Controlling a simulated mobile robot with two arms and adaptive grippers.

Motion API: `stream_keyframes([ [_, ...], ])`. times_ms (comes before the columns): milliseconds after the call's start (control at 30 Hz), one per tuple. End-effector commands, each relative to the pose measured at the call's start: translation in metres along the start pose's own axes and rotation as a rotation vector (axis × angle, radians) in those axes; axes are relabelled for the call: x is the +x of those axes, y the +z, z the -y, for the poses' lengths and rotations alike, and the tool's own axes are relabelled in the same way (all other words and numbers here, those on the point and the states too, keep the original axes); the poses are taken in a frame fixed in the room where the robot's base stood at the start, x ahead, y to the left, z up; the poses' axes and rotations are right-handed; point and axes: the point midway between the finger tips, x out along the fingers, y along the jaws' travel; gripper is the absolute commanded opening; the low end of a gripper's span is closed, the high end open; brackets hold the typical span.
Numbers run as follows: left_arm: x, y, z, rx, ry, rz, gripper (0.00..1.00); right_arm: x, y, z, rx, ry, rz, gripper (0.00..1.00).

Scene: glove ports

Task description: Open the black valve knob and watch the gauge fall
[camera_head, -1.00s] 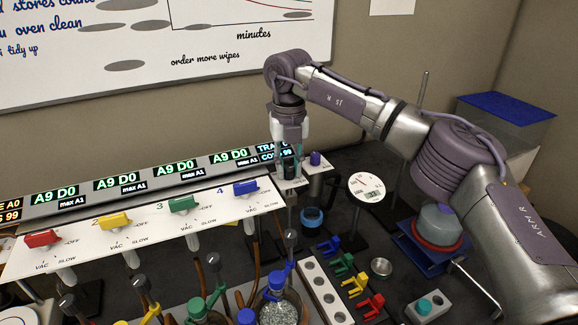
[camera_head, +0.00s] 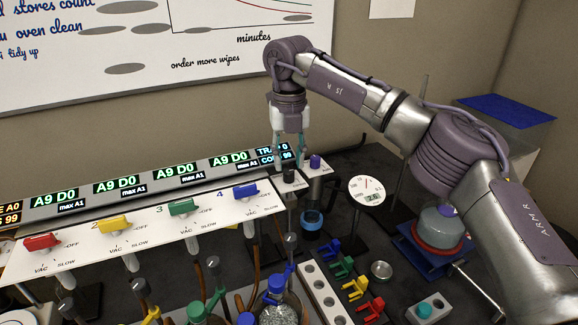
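The black valve knob (camera_head: 289,176) stands on a small white panel at the right end of the valve rack, beside a purple knob (camera_head: 315,161). My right gripper (camera_head: 291,160) is above the black knob, pointing down. Its two fingers are apart with a gap between them, and the knob shows below the tips. The round white gauge (camera_head: 367,189) stands to the right, with a red needle pointing up and a small digital display too small to read surely. My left gripper is not in view.
The white rack (camera_head: 140,232) carries red, yellow, green and blue valve knobs, with display strips behind. In front are flasks, coloured clips (camera_head: 342,267), a white block with holes (camera_head: 325,298) and a blue-rimmed cup (camera_head: 311,222). A whiteboard hangs behind.

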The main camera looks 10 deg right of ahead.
Motion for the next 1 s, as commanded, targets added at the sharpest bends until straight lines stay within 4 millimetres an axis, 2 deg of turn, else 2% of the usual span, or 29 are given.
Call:
stream_keyframes([
  [33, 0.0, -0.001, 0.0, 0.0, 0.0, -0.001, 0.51, -0.013, 0.001, -0.001, 0.001, 0.001, 0.005, 0.36],
  [200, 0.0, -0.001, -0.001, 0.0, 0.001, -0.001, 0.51, -0.05, 0.0, -0.001, 0.001, 0.002, 0.005, 0.36],
  [400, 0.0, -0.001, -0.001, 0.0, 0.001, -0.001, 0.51, -0.082, 0.001, 0.0, 0.002, 0.0, 0.004, 0.36],
  [600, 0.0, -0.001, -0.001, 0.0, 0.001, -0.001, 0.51, -0.093, 0.0, 0.0, 0.002, 0.001, 0.003, 0.36],
  [867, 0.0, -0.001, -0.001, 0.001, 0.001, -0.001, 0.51, -0.094, 0.0, 0.0, 0.001, 0.001, 0.002, 0.36],
  [1000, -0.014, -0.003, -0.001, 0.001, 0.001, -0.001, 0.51, -0.108, 0.0, 0.0, 0.001, 0.001, 0.003, 0.36],
])
